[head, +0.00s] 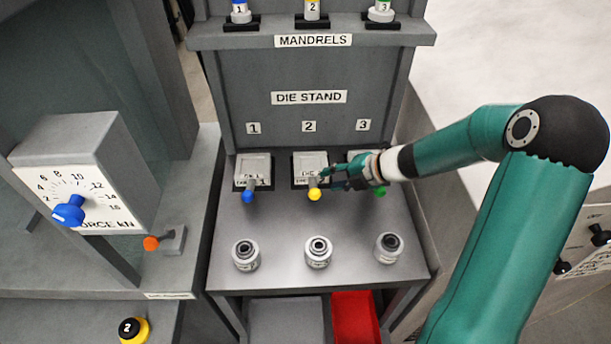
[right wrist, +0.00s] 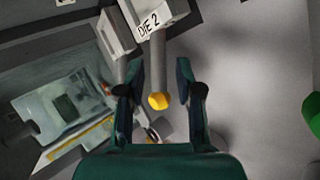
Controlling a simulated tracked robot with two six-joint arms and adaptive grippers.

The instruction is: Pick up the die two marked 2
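Die two (head: 309,167) is a grey block with a rod handle ending in a yellow knob. It sits in the middle slot of the die stand, under the sign "2". In the right wrist view the die (right wrist: 152,14) shows its "DIE 2" label, with its handle pointing toward my gripper. My right gripper (head: 326,180) reaches in from the right beside the yellow knob. In the right wrist view its fingers (right wrist: 157,75) are open, one on each side of the handle, with gaps showing. My left gripper is not in view.
Die one (head: 252,170) with a blue knob stands to the left. Die three (head: 362,158), with a green knob, is partly hidden by my right gripper. Several grey ringed cylinders (head: 318,252) stand along the front. A red bin (head: 355,318) is below.

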